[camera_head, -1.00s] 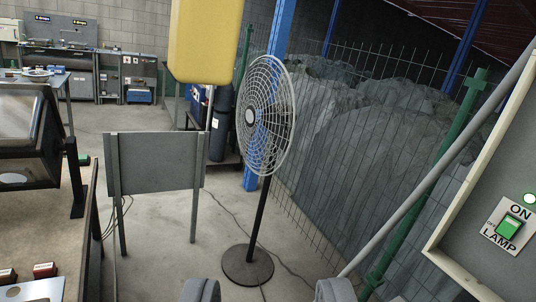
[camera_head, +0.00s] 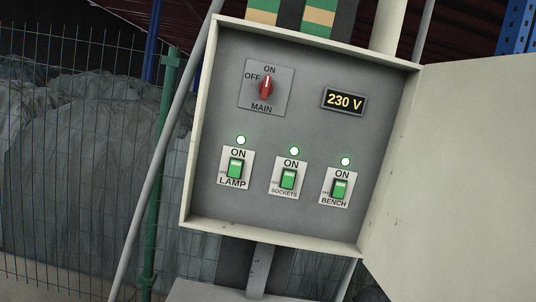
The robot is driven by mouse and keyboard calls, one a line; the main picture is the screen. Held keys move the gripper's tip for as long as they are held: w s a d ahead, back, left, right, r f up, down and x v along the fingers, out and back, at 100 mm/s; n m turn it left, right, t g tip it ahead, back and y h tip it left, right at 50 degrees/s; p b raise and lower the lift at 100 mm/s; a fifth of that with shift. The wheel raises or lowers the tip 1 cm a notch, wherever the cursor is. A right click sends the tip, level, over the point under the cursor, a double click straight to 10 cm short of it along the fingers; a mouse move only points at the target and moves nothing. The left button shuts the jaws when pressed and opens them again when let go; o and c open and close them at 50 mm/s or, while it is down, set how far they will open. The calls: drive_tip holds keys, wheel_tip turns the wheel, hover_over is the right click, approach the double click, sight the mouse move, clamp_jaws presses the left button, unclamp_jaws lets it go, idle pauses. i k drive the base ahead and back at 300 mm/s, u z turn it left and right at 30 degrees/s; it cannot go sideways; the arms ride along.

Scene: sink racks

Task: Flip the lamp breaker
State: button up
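The lamp breaker (camera_head: 235,168) is a green rocker switch on a white plate marked ON and LAMP. It sits at the lower left inside an open grey electrical box (camera_head: 214,130). A red main knob (camera_head: 266,87) at the upper left points up toward ON. A display (camera_head: 344,101) reads 230 V. My gripper is out of view.
The box's door (camera_head: 465,170) stands open to the right. A grey slanted pole (camera_head: 165,150) and a green post (camera_head: 156,200) rise left of the box.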

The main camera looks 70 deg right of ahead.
sight(236, 166)
drive_tip(key=z, duration=1.8)
